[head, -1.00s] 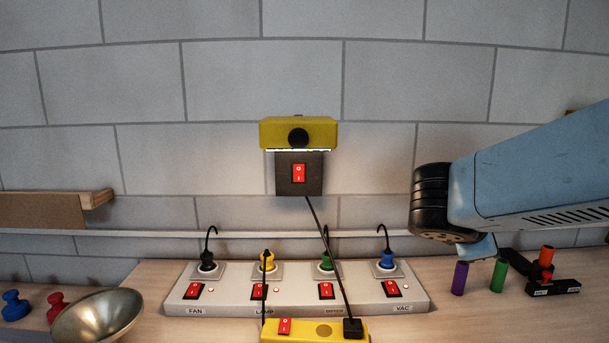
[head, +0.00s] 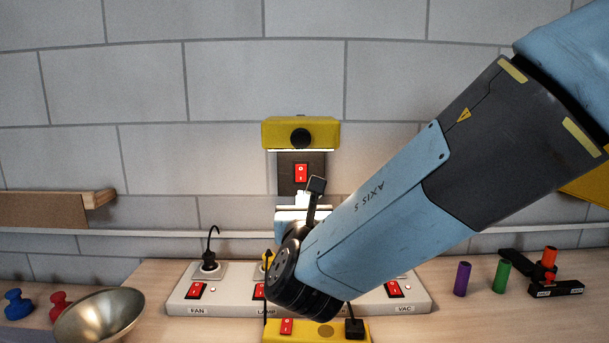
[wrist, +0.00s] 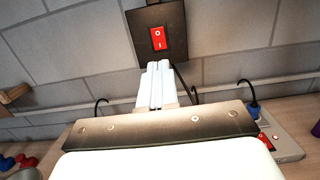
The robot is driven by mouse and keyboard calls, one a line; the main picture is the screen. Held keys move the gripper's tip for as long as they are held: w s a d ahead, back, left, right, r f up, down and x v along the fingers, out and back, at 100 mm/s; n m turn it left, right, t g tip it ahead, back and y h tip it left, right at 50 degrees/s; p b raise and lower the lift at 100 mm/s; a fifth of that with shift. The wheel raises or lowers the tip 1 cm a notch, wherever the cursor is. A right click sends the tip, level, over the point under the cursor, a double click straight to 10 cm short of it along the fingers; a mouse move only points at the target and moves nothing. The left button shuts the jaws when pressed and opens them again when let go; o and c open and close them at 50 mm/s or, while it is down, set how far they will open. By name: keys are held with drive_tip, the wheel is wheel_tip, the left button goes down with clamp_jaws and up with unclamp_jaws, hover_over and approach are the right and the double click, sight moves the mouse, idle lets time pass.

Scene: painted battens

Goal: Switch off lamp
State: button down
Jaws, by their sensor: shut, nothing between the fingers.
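The yellow lamp (head: 300,133) is on the wall and its underside glows white. Below it a black switch box holds a red rocker switch (head: 301,172), which also shows in the wrist view (wrist: 158,39). My gripper (head: 302,197) is just below the switch box, with its white fingers shut and empty. In the wrist view the fingertips (wrist: 158,66) point up at the lower edge of the black box, below the red rocker. I cannot tell whether they touch the box.
A white power strip (head: 235,298) with several plugs and red switches lies on the bench, partly hidden by my arm. A yellow strip (head: 355,328) is in front of it. A metal bowl (head: 100,317) stands at left. Purple (head: 462,278) and green (head: 502,276) cylinders stand at right.

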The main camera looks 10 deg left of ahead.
sight(303, 169)
drive_tip(key=shift+w, duration=0.1)
drive_tip(key=x, duration=1.4)
